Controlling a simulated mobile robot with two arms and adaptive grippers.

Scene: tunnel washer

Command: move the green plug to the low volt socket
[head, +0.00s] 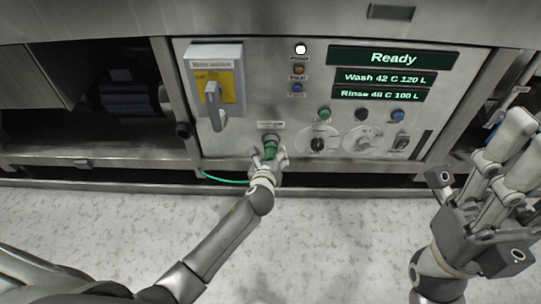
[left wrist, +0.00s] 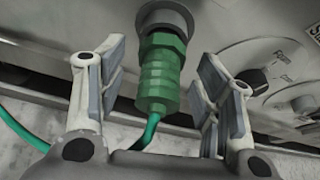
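The green plug (left wrist: 160,72) sits in a round grey socket (left wrist: 165,17) on the machine's front panel, with its green cable (left wrist: 148,133) hanging from its lower end. In the head view the plug (head: 270,151) is partly covered by my left gripper (head: 268,157). A label above that socket is too small to read. In the left wrist view my left gripper (left wrist: 162,95) is open, with one finger on each side of the plug and gaps between. My right gripper (head: 505,150) is at the right, its fingers raised, away from the panel. I cannot make out which socket is the low volt one.
The panel has a grey switch box with a handle (head: 214,100), a green display reading Ready (head: 390,58), several buttons and two dials (head: 317,144). The green cable (head: 225,179) runs left under the panel. The speckled floor (head: 330,240) in front is clear.

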